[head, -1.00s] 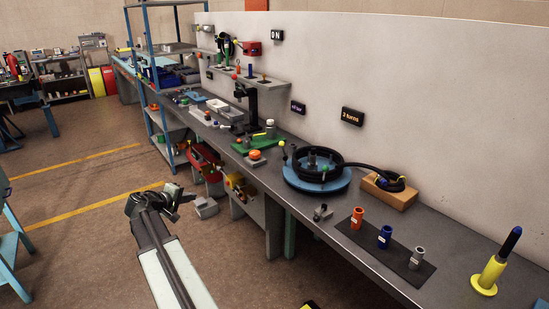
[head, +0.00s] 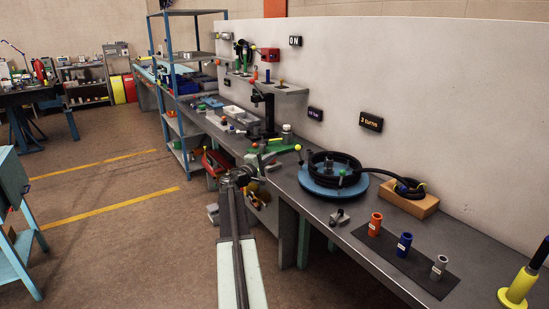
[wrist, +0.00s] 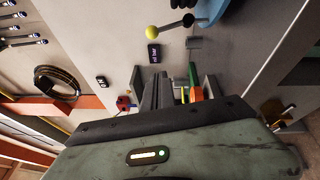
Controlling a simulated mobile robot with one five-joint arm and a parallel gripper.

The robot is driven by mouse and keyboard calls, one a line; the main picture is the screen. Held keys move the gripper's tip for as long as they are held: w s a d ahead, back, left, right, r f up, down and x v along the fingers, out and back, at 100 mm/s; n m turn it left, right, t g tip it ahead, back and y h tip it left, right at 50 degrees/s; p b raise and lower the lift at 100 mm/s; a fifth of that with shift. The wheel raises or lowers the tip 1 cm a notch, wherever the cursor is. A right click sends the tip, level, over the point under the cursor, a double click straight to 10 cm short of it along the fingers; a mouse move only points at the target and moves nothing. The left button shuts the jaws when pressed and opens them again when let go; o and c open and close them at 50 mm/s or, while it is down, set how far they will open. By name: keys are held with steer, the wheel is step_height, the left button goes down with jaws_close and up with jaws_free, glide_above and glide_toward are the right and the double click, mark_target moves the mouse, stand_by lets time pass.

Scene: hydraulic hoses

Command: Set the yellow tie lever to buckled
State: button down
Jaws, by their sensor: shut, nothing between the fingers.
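A lever with a yellow ball knob (head: 298,148) stands on the bench at the left edge of the blue turntable (head: 312,184). I take it for the yellow tie lever. In the wrist view a yellow ball on a dark rod (wrist: 152,32) shows at the top, beyond the fingers and apart from them. My gripper (head: 258,166) is at the bench's front edge, left of the lever in the head view. Its fingers (wrist: 158,88) look shut and empty. The lever's lower end is too small to read.
A black hose lies coiled on the turntable and runs to a wooden block (head: 398,202). Orange (head: 375,224), blue (head: 404,244) and grey (head: 439,267) cylinders stand on a dark mat at the front right. Fixtures crowd the bench farther left. The floor left of my arm is clear.

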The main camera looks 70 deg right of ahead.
steer(key=s+d+r+p, duration=0.1)
steer(key=s+d, duration=0.4)
steer(key=d, duration=0.1)
steer(key=shift+s+d, duration=0.2)
steer(key=shift+d, duration=0.05)
steer(key=shift+r, duration=0.1)
